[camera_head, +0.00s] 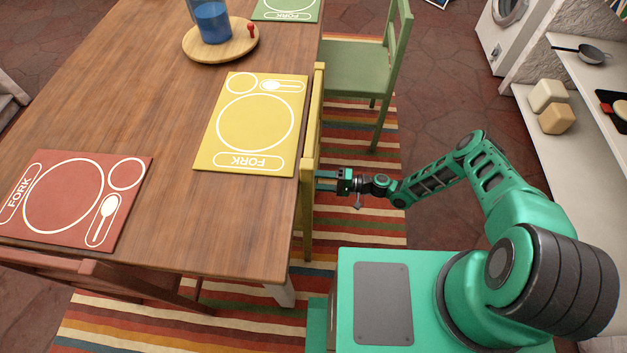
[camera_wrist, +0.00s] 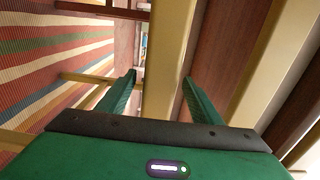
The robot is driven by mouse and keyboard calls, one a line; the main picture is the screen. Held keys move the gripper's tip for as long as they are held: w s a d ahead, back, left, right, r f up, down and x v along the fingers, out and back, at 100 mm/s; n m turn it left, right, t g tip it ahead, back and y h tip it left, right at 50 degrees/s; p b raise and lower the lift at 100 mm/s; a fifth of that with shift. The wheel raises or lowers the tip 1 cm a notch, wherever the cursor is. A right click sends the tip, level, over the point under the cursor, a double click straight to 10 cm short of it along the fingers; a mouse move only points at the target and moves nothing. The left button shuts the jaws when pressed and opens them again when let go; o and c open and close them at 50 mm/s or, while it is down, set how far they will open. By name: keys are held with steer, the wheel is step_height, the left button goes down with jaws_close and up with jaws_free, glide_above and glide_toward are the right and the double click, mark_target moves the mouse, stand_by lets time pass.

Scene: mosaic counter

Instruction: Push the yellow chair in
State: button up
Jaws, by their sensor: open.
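The yellow chair (camera_head: 308,190) stands at the right edge of the wooden table (camera_head: 170,110), its backrest close along that edge by the yellow placemat. My gripper (camera_head: 325,181) is at the chair's backrest, on its outer side. In the wrist view, my gripper (camera_wrist: 158,85) has its two fingers spread, with a yellow upright of the chair (camera_wrist: 165,70) showing between and beyond them. I cannot tell whether the fingers touch it. The chair's seat is hidden under the table in the head view.
A green chair (camera_head: 365,70) stands farther along the same side. A red chair (camera_head: 95,275) is at the near end. A striped rug (camera_head: 375,220) lies under the table and chairs. White shelves (camera_head: 580,130) stand at the right. A round board (camera_head: 190,45) with a blue cup is on the table.

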steer(key=shift+a, duration=0.25)
jaws_close()
steer(key=shift+a+r+p, duration=0.1)
steer(key=shift+a+p, duration=0.05)
steer(key=shift+p, duration=1.4)
